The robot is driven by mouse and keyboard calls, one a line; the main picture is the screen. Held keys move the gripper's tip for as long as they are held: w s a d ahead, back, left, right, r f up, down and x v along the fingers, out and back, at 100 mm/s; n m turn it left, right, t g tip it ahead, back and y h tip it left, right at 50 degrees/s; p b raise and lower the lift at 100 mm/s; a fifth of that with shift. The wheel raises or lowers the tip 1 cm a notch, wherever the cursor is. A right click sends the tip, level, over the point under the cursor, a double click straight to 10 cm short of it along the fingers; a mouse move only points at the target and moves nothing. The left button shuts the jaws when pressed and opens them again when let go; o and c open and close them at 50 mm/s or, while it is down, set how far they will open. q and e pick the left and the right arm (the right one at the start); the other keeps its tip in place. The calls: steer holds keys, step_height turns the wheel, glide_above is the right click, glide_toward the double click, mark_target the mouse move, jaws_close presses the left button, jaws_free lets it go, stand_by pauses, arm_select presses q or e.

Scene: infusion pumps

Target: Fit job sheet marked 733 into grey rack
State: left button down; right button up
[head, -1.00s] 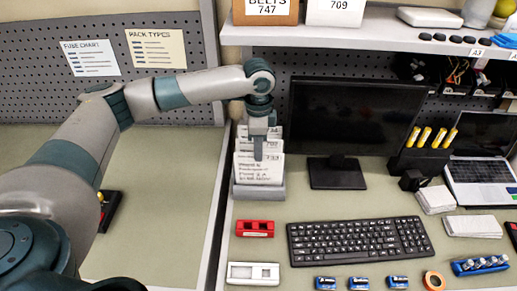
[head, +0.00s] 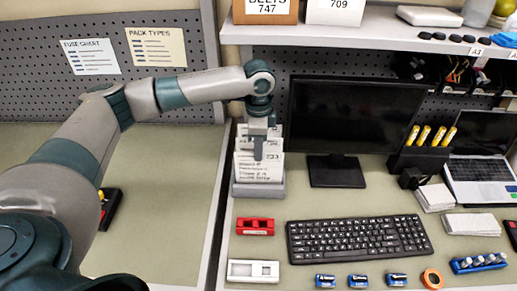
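The grey rack (head: 258,190) stands on the bench left of the monitor and holds several white job sheets upright, one behind another. The front sheet (head: 259,172) is in the rack; its number looks like 733, but the print is blurred. Another sheet (head: 273,144) shows behind it, its number partly hidden. My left gripper (head: 258,156) points down over the rack, its fingers at the top edge of the front sheet. I see it edge-on, so I cannot tell whether it grips the sheet. My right gripper is out of view.
A monitor (head: 345,115) stands close to the right of the rack. A red hole punch-like block (head: 255,227), a white block (head: 253,271) and a keyboard (head: 360,238) lie in front. A shelf (head: 370,35) overhangs behind. The left bench (head: 160,220) is mostly bare.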

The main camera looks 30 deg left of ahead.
arm_select(q)
steer(key=c, duration=1.9)
jaws_free()
steer(key=shift+c, duration=0.2)
steer(key=shift+r+b, duration=0.3)
steer(key=shift+r, duration=0.45)
step_height(320, 180, up, 16)
steer(key=b, duration=0.4)
steer(key=shift+f, duration=0.2)
